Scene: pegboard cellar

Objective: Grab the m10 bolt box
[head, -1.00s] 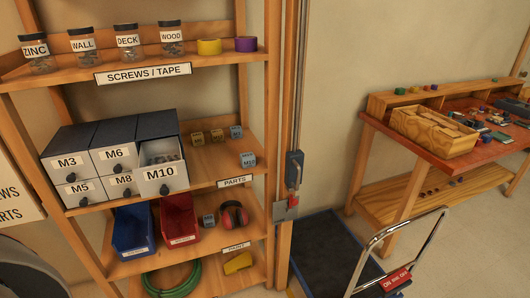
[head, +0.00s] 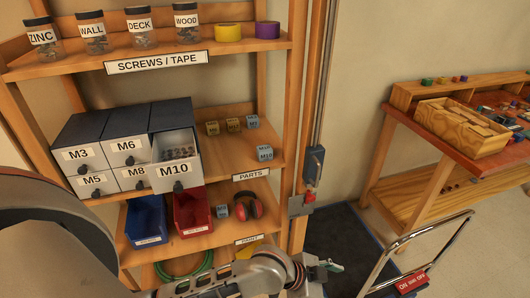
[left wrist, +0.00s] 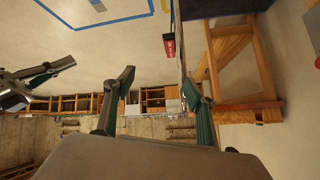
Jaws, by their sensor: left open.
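Several small cube-shaped boxes stand on the parts shelf. A blue-grey one (head: 265,153) at the shelf's front right has a label that looks like M10, though the print is small. Two yellow boxes (head: 223,126) and another blue-grey box (head: 252,121) stand behind it. My left gripper (head: 330,265) is low in the head view, below and right of these boxes and apart from them. In the left wrist view its two fingers (left wrist: 157,103) are spread with nothing between them. What looks like my right gripper (left wrist: 38,80) shows at that view's left edge; its jaw state is unclear.
An M10 drawer (head: 175,172) stands pulled out left of the boxes, holding hardware. Below are a blue bin (head: 146,222), a red bin (head: 193,212), another blue-grey box (head: 222,211) and red earmuffs (head: 246,205). A cart handle (head: 425,245) stands at right.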

